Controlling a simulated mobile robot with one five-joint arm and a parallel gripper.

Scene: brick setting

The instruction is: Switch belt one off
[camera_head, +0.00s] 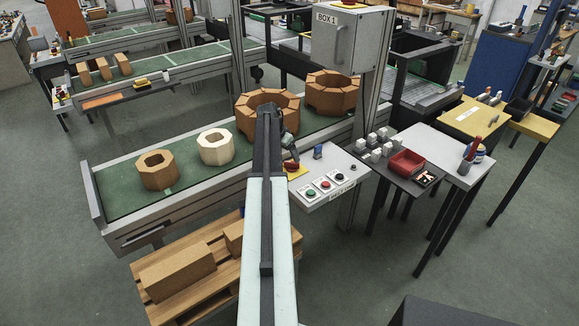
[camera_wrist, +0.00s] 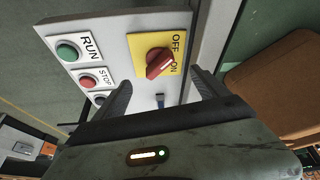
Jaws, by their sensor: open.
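The control panel (camera_head: 325,176) stands beside the green belt (camera_head: 122,186). In the wrist view it has a red rotary knob (camera_wrist: 159,62) on a yellow plate (camera_wrist: 143,41) marked OFF and ON. The knob sits slanted; which mark it points to is unclear. The panel also has a green RUN button (camera_wrist: 67,51), a red STOP button (camera_wrist: 88,81) and a dark button (camera_wrist: 99,98). My gripper (camera_wrist: 160,80) is open, its fingers either side of the knob and a little short of it, holding nothing. In the head view my gripper (camera_head: 290,152) hangs over the panel's yellow plate, partly hiding it.
Several octagonal rings, one white (camera_head: 216,147), stand on the belt. A grey box marked BOX 1 (camera_head: 347,38) is on a post behind the panel. A dark table with a red bin (camera_head: 406,163) stands right. A pallet (camera_head: 214,288) with blocks lies below the belt.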

